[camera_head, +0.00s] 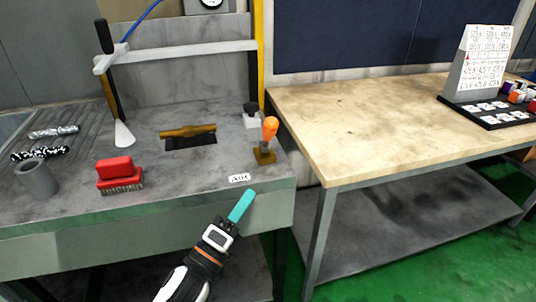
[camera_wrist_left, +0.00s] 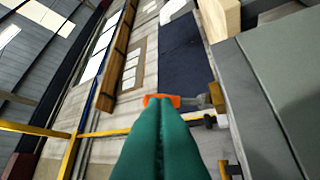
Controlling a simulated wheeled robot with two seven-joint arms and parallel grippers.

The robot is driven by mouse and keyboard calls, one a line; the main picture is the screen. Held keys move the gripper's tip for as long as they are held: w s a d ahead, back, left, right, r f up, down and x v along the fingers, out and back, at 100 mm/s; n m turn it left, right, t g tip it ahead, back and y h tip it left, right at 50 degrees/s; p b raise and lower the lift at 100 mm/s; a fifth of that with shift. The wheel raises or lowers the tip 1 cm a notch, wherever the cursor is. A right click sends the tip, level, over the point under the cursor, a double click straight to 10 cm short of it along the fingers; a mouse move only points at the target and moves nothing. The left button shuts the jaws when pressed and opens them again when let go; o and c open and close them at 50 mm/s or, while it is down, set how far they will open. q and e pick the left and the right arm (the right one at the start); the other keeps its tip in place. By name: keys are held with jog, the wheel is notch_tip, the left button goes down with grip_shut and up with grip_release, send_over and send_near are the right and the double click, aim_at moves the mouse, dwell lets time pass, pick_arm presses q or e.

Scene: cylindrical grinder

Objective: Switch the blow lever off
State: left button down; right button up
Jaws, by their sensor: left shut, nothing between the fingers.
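The blow lever (camera_head: 268,134) has an orange knob on a short stem and a brass base. It stands near the front right corner of the grey bench, above a small "AIR" label (camera_head: 239,178), and looks roughly upright. My left gripper (camera_head: 249,194) is shut and empty, its teal fingers pointing up toward the lever from in front of the bench edge. In the left wrist view the lever's orange knob (camera_wrist_left: 162,100) shows just beyond the tips of the shut fingers (camera_wrist_left: 170,110), which partly cover it. I cannot tell whether they touch. My right gripper is not in view.
A small black-topped block (camera_head: 251,115) stands behind the lever. A wooden table (camera_head: 370,120) adjoins on the right.

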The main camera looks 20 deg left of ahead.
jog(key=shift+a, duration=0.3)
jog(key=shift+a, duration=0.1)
pick_arm(q)
jog(key=p, duration=0.3)
send_near(268, 135)
jog(key=w+d+r, duration=0.2)
jog(key=w+d, duration=0.2)
jog(key=w, duration=0.1)
jog(key=shift+w+a+r, duration=0.15)
jog(key=shift+w+a, duration=0.35)
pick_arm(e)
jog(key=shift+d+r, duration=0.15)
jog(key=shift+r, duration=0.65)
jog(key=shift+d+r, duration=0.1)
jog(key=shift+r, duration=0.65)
